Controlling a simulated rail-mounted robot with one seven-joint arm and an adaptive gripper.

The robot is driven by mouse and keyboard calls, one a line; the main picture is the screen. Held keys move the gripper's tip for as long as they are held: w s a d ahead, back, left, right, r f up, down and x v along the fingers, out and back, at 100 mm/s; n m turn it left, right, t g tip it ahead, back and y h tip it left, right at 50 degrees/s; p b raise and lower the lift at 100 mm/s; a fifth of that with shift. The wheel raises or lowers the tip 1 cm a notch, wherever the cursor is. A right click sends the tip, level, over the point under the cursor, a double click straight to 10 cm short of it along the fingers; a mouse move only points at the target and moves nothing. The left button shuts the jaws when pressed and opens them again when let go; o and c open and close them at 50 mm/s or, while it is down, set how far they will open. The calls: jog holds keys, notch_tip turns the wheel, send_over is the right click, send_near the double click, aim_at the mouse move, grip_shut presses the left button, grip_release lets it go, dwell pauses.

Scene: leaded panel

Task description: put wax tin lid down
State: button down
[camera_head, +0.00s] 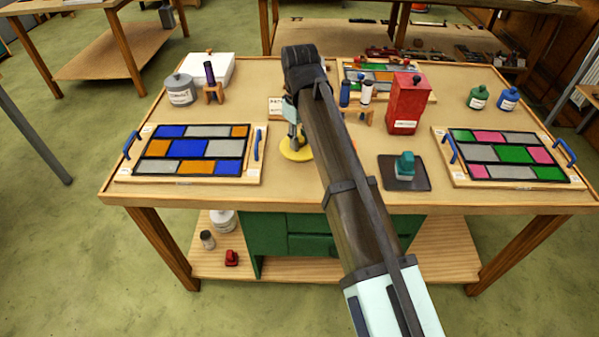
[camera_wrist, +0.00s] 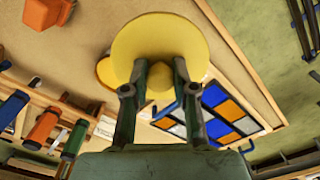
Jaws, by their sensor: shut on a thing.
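The yellow wax tin lid (camera_wrist: 160,35) is a round disc in the wrist view. My gripper (camera_wrist: 157,80) is shut on it, with one finger on each side of its narrower middle part. A second yellow round shape (camera_wrist: 105,70), probably the wax tin, shows partly behind the lid; the lid and a finger hide the rest. In the head view my gripper (camera_head: 295,138) points down over the table, with a yellow disc (camera_head: 296,150) at its fingertips. My arm hides part of that disc, and the gap to the tabletop cannot be told.
The table (camera_head: 255,190) holds a blue-orange panel (camera_head: 190,148) at left and a pink-green panel (camera_head: 505,155) at right. A red canister (camera_head: 407,103), a dark tray (camera_head: 418,183) with a teal object, and bottles in racks stand right of my arm. Bare tabletop lies in front of the disc.

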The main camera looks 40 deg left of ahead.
notch_tip(320, 180, down, 14)
jog(key=shift+r+p, duration=0.2)
jog(key=shift+p, duration=0.9)
jog(key=shift+f, duration=0.15)
jog(key=c, duration=0.9)
grip_release()
notch_tip(320, 180, up, 12)
jog(key=shift+r+b, duration=0.2)
jog(key=shift+b, duration=0.9)
